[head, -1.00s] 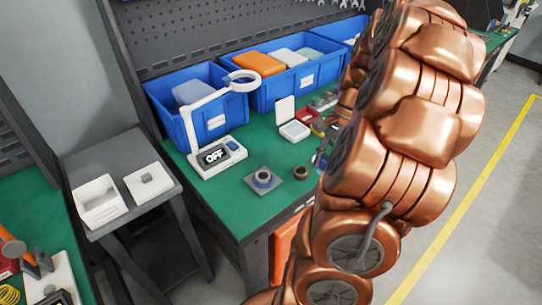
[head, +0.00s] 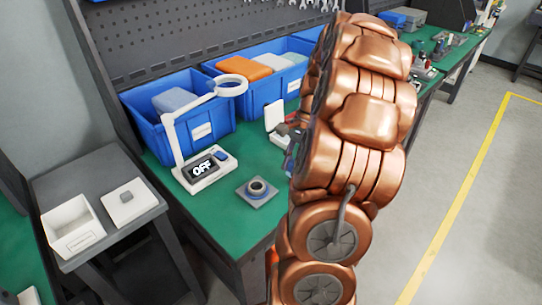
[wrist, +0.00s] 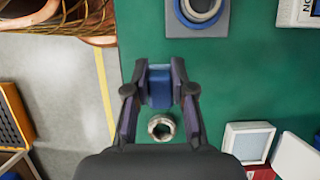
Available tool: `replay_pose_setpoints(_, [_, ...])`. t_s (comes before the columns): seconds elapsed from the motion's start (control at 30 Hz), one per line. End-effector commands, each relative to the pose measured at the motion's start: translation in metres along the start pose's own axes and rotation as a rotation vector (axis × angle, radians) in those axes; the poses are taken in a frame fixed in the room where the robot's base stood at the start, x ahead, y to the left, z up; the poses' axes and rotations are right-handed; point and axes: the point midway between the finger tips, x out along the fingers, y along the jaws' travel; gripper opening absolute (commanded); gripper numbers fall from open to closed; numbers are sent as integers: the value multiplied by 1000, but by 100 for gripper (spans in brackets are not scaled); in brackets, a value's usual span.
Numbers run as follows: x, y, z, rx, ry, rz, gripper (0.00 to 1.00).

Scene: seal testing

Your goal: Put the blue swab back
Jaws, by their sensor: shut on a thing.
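My gripper (wrist: 160,96) is shut on a small blue piece, the blue swab (wrist: 160,88), held between the two fingertips above the green bench in the wrist view. In the head view my copper arm hides most of the gripper and the swab. An open white case (wrist: 249,142) with a pale blue-grey inside lies at the lower right of the wrist view, its lid tilted open beside it. The case's raised lid also shows in the head view (head: 274,114), left of my arm.
A grey block with a round ring (head: 257,190) sits on the bench (head: 222,222). A loose metal ring (wrist: 161,127) lies below the fingertips in the wrist view.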

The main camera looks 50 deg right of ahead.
Motion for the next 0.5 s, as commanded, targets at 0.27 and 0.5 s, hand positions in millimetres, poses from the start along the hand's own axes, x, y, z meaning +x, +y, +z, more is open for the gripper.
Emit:
replay_pose_setpoints(0.27, [0,-49,-10,-2,0,1,0])
replay_pose_setpoints(0.5, [0,-84,-18,0,1,1,0])
